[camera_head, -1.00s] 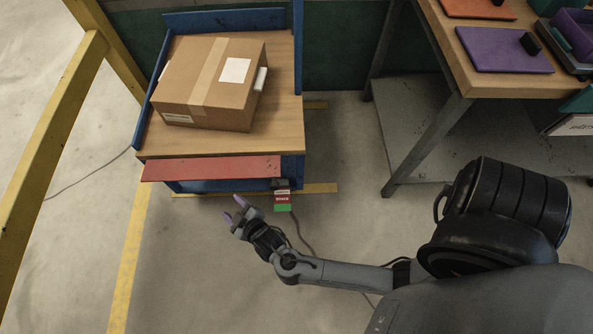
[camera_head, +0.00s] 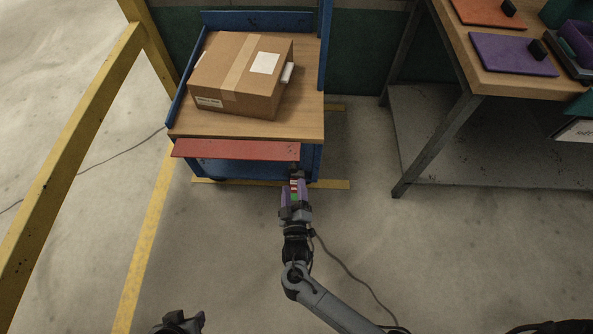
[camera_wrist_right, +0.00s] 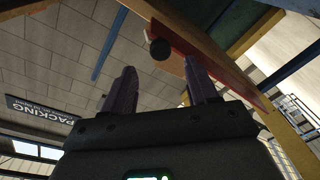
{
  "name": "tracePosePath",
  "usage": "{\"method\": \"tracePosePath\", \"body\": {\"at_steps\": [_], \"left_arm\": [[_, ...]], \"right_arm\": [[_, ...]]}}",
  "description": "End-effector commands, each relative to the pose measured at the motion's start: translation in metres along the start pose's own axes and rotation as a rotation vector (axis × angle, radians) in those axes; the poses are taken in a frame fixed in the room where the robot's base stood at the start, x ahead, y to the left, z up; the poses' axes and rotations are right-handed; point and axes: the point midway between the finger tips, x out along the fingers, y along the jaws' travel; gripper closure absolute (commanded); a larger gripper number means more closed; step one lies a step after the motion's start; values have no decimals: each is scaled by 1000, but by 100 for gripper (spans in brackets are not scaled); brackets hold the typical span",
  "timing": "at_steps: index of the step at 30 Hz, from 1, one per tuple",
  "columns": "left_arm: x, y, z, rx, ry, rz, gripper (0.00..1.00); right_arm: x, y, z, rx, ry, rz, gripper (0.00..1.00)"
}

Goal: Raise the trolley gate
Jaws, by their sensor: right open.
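The blue trolley (camera_head: 175,117) has a wooden deck. Its red gate (camera_head: 235,149) is a flat panel lying roughly level along the front edge, folded outward.
A cardboard box (camera_head: 235,80) sits on the trolley deck. A yellow rail (camera_head: 80,150) stands at left. A workbench (camera_head: 505,70) with coloured boards stands at right. A cable (camera_head: 345,268) lies on the floor near my right arm. The floor between trolley and bench is open.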

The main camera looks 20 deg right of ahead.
Motion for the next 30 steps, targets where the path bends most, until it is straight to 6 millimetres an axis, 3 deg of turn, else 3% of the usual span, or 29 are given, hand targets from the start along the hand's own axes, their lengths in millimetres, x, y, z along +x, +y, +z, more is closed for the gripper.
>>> {"method": "tracePosePath", "body": {"at_steps": [6, 13, 19, 28, 30], "left_arm": [[23, 1, 7, -1, 0, 1, 55], [37, 0, 11, 4, 0, -4, 55], [41, -2, 13, 10, -1, -9, 55], [40, -2, 13, 11, -1, -10, 55], [40, -2, 13, 10, -1, -10, 55]], "right_arm": [[38, -3, 2, 2, 2, 2, 42], [66, -2, 2, 2, 1, 0, 42], [78, -1, 1, 1, 0, -1, 42], [79, 0, 0, 2, 0, -2, 42], [79, 0, 0, 2, -1, -2, 51]]}}
